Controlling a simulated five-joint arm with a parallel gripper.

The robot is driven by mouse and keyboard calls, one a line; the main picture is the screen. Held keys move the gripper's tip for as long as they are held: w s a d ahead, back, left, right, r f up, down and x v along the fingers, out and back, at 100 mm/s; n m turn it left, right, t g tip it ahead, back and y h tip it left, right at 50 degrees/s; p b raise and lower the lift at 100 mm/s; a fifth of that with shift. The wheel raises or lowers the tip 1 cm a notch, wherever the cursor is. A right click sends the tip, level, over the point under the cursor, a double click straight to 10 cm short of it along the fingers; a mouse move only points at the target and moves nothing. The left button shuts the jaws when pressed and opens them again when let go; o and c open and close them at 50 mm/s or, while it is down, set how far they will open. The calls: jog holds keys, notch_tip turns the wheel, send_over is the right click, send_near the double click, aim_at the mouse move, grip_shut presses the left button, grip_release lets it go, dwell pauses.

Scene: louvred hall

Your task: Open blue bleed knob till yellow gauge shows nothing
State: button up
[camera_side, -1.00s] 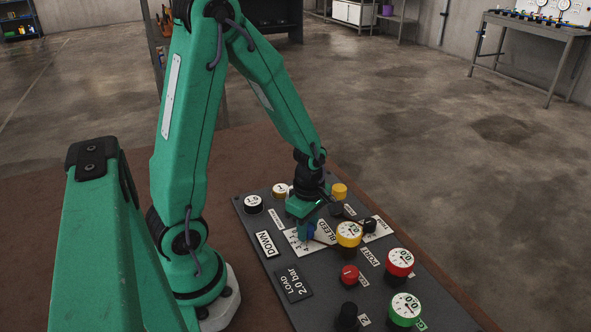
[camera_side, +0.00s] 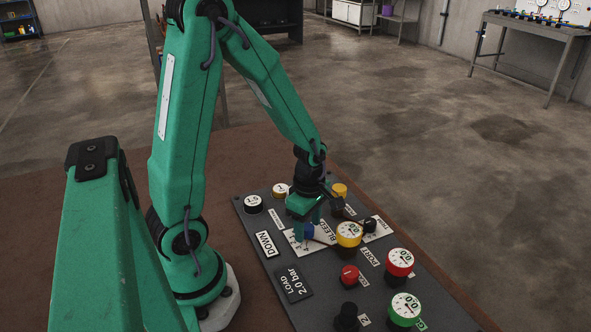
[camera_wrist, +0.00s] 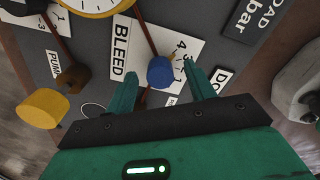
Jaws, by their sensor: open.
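The blue bleed knob (camera_side: 308,231) stands on the white scale plate marked BLEED on the dark panel. It also shows in the wrist view (camera_wrist: 160,73), with a small orange mark beside it towards the scale numbers. My gripper (camera_side: 307,217) is open just above the knob. In the wrist view my two green fingers (camera_wrist: 160,69) lie on either side of the knob, with gaps between. The yellow gauge (camera_side: 348,233) stands right of the knob, and its face appears to read 0.0.
A red gauge (camera_side: 400,262) and a green gauge (camera_side: 405,308) stand nearer on the panel. A red knob (camera_side: 349,275), a black knob (camera_side: 347,316) and a yellow knob (camera_wrist: 43,108) stand close by. The LOAD display (camera_side: 294,284) reads 2.0 bar.

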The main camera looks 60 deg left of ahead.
aim_at(308, 227)
jog(key=shift+r, duration=3.05)
notch_tip(308, 227, up, 8)
jog(key=s+d+r+m+t, duration=0.2)
jog(key=s+d+r+m, duration=0.1)
jog(key=m, duration=0.9)
jog(key=s+d+r+m+t, duration=0.2)
jog(key=d+r+m+t, duration=0.1)
jog(key=m, duration=0.9)
jog(key=shift+s+r+t, duration=0.3)
jog(key=shift+s+r, duration=0.1)
jog(key=shift+r, duration=0.3)
